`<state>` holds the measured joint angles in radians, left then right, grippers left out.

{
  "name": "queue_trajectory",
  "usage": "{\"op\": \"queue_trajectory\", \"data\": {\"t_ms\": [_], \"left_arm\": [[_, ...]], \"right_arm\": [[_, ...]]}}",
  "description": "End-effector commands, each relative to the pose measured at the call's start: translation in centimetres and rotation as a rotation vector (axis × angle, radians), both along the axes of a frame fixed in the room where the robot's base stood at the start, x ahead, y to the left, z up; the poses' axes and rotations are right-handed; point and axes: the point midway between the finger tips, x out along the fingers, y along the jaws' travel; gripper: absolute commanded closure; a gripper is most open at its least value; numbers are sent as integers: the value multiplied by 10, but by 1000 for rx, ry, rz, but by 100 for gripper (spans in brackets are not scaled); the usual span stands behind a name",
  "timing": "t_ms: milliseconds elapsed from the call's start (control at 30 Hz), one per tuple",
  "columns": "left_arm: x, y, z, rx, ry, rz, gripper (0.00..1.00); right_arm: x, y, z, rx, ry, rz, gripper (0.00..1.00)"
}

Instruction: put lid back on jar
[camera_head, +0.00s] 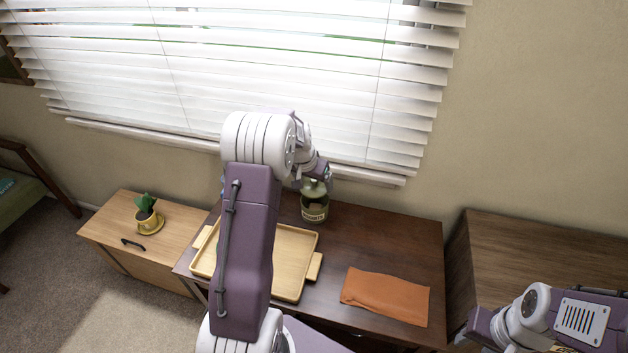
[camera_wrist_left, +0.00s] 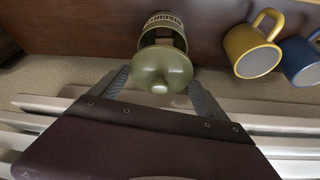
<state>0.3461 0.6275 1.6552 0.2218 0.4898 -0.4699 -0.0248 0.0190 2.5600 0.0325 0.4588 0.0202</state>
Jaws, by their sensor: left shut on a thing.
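The jar (camera_head: 314,211) is a glass one with a dark label, upright on the dark desk near the window. It also shows in the left wrist view (camera_wrist_left: 160,20). An olive-green lid (camera_wrist_left: 163,64) with a pale knob is over the jar's mouth, between the fingers of my left gripper (camera_wrist_left: 159,80). My left gripper (camera_head: 315,181) is shut on the lid, above the jar in the head view. I cannot tell whether the lid rests on the rim or hangs just above it. My right gripper is out of view; only its arm shows at lower right.
A yellow mug (camera_wrist_left: 257,50) and a blue mug (camera_wrist_left: 302,62) stand near the jar. A wooden tray (camera_head: 296,262) and an orange cloth (camera_head: 386,296) lie on the desk (camera_head: 385,240). Window blinds (camera_head: 300,75) hang close behind. The desk right of the jar is clear.

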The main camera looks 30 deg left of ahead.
Motion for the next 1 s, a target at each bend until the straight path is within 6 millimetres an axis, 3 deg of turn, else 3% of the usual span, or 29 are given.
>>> {"op": "queue_trajectory", "data": {"t_ms": [200,400,1000], "left_arm": [[0,0,-32,0,0,-1,52],[0,0,-49,0,-1,0,52],[0,0,-49,0,-1,0,52]], "right_arm": [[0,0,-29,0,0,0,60],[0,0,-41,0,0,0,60],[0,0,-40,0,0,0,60]]}}
